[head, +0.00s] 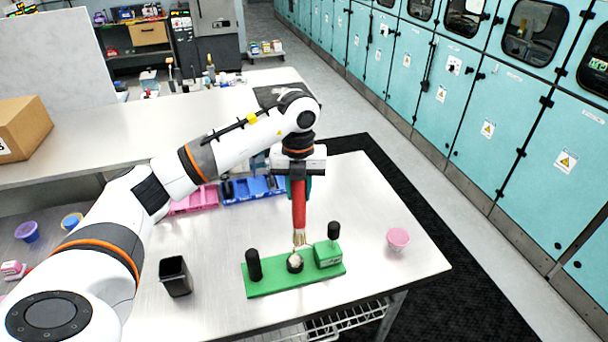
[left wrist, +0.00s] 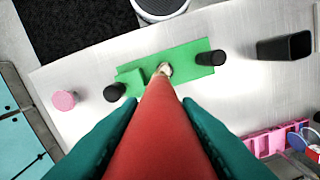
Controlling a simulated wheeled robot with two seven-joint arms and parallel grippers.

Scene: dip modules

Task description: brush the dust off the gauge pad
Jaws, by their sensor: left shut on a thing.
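My left gripper (head: 299,184) is shut on a red-handled brush (head: 299,208), which points down with its pale bristles lowest. The teal fingers flank the red handle (left wrist: 160,140) in the left wrist view. In the left wrist view the pad (left wrist: 165,69) is partly hidden behind the bristles. My right gripper is not in view.
The green plate carries a black post (head: 254,265) at left and a green block (head: 327,254) with a black knob (head: 333,231) at right. Pink (head: 198,201) and blue (head: 250,190) trays lie behind.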

